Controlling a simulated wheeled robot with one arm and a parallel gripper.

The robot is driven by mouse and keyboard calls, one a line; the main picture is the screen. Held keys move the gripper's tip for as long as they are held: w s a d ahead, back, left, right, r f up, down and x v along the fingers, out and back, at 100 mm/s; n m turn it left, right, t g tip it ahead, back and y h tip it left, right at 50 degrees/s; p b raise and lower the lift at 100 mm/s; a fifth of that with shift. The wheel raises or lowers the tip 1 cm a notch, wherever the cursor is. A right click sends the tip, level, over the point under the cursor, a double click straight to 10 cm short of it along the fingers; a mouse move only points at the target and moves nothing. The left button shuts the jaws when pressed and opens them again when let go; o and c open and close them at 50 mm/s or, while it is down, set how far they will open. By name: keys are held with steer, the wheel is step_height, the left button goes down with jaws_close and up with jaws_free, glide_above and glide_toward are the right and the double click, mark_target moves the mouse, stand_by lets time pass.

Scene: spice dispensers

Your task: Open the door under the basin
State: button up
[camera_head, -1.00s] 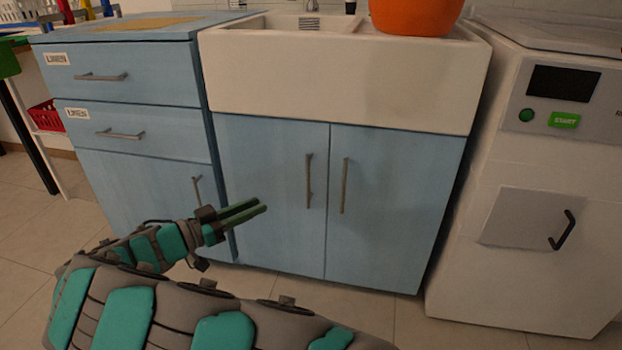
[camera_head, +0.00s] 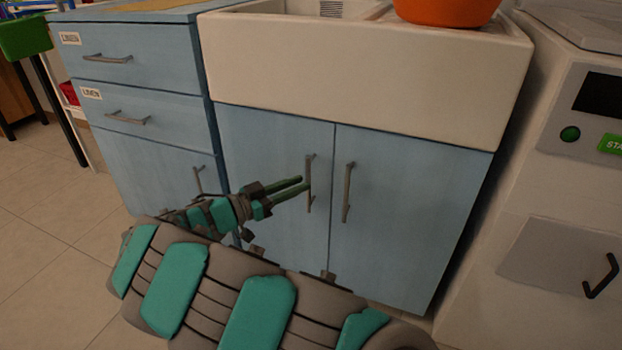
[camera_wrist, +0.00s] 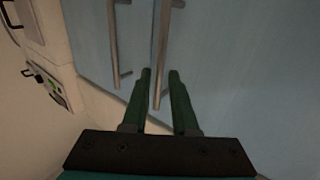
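The white basin (camera_head: 355,85) sits on a blue cabinet with two closed doors, a left door (camera_head: 265,150) and a right door (camera_head: 410,210). The left door has a vertical grey handle (camera_head: 309,190) and the right door has another (camera_head: 347,192). My gripper (camera_head: 304,184) is at the left door's handle, its fingertips just left of it. In the wrist view the green fingers (camera_wrist: 161,80) are apart, and the left door's handle (camera_wrist: 162,45) appears between them. I cannot tell whether they touch it. The right door's handle (camera_wrist: 112,40) is farther left there.
A blue drawer cabinet (camera_head: 150,60) adjoins on the left. A white machine (camera_head: 480,290) with a black handle stands close on the right. An orange bowl (camera_head: 445,10) rests on the basin. Tiled floor (camera_head: 50,250) is clear at left.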

mark_target(309, 205)
steer(key=shift+x, duration=1.85)
jaws_close()
